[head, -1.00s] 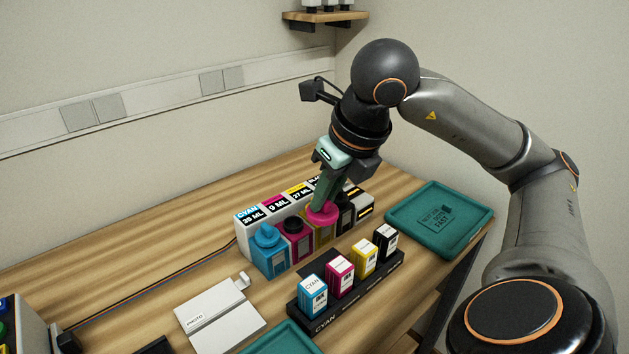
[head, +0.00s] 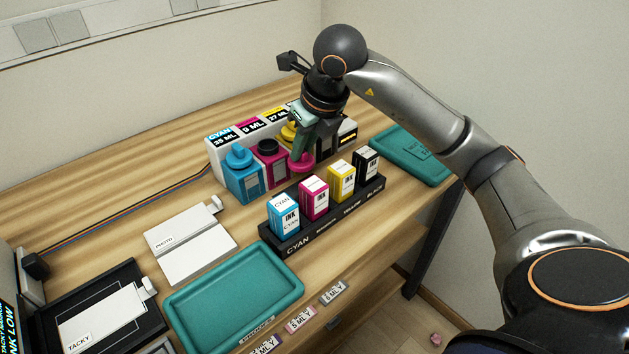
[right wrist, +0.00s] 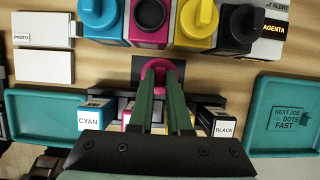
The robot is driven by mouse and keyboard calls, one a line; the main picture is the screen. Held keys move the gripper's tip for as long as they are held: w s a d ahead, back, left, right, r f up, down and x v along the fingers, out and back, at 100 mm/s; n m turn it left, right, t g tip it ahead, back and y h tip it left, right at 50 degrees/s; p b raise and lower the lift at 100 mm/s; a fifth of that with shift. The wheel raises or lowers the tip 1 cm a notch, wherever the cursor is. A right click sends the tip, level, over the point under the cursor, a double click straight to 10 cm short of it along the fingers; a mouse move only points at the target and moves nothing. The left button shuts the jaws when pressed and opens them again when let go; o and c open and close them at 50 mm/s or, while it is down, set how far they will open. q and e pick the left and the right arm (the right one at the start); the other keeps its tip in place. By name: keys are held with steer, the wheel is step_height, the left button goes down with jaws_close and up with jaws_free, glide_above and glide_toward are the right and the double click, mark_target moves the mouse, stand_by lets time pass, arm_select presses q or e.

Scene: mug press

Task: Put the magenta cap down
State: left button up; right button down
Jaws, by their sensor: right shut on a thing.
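The magenta cap (head: 301,162) is held between the fingertips of my right gripper (head: 300,152). It also shows in the right wrist view (right wrist: 163,69), over the strip between the bottles and the cartridge rack. Whether it touches the table cannot be told. The magenta bottle (head: 271,172) stands just left of the cap, its black neck bare; it also shows in the right wrist view (right wrist: 151,26). My left gripper is not in view.
The cyan bottle (head: 243,180) and yellow bottle (right wrist: 195,25) flank the magenta one. In front is a black rack (head: 294,240) with several ink cartridges. Teal trays lie at the front (head: 235,292) and right (head: 412,155). Bare wood lies left of the bottles.

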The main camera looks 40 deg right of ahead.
mark_target(305, 157)
step_height(305, 157, down, 4)
steer(key=shift+r, duration=0.1)
steer(key=shift+f+b, duration=0.55)
steer(key=shift+f, duration=1.3)
steer(key=shift+f, duration=0.2)
steer(key=c, duration=0.9)
jaws_free()
steer(key=shift+o, duration=0.2)
steer(key=shift+r, duration=0.1)
